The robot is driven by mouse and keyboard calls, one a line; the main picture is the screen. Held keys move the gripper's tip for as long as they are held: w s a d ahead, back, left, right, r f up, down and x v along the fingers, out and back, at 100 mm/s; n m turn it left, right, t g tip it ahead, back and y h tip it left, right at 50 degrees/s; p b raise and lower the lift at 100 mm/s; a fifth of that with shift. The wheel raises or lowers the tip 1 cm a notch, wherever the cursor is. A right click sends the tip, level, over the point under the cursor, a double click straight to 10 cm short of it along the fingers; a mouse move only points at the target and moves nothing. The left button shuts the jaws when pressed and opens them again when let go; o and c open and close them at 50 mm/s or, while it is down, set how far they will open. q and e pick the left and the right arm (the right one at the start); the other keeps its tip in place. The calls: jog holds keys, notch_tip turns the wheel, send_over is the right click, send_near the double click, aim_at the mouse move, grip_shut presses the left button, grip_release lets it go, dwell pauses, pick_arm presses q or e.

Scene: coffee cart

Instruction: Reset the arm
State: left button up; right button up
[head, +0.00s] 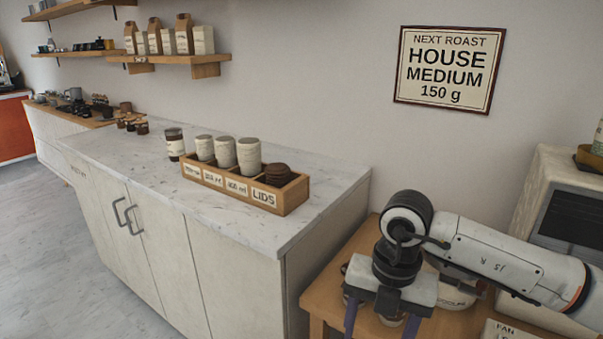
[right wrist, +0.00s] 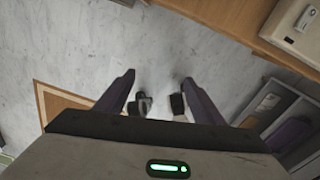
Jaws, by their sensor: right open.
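My right arm comes in from the right in the head view, and its gripper (head: 380,325) hangs over the wooden table at the lower right. Its two purple fingers are apart, with their tips cut off by the bottom edge of the picture. In the right wrist view the gripper (right wrist: 159,76) is open, with nothing held between its fingers. Pale marbled floor shows beyond the fingers there. My left gripper is in neither view.
A wooden table (head: 322,302) lies under the right arm, with items partly hidden by it. A machine (head: 530,190) stands at the right. A marble counter (head: 120,150) holds a wooden cup-and-lid box (head: 297,196). The counter's front part is bare.

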jog(key=s+a+n+g+y, duration=0.15)
jog(key=s+a+y, duration=0.35)
jog(key=a, duration=0.5)
jog(key=s+a+n+g+y, duration=0.1)
jog(key=s+a+g+y, duration=0.3)
jog(key=a, duration=0.5)
jog(key=a+r+m+t+y, duration=0.4)
jog(key=r+m+t+y, duration=0.2)
jog(key=r+y, duration=0.4)
jog(key=w+d+f+m+t+h, duration=1)
jog(key=d+m+t, duration=0.3)
jog(key=m+t, duration=0.45)
jog(key=s+d+f+m+g+h, duration=0.25)
jog(key=d+f+m, duration=0.2)
jog(key=f, duration=0.35)
jog(key=s+d+f+m+g+h, duration=0.25)
jog(key=s+d+f, duration=0.2)
jog(key=f, duration=0.45)
jog(key=s+d+f+m+g+h, duration=0.1)
jog(key=s+d+f+g, duration=0.3)
jog(key=s+f, duration=0.5)
jog(key=shift+s+d+m+h, duration=0.4)
jog(key=shift+s+h, duration=0.1)
jog(key=shift+s, duration=0.3)
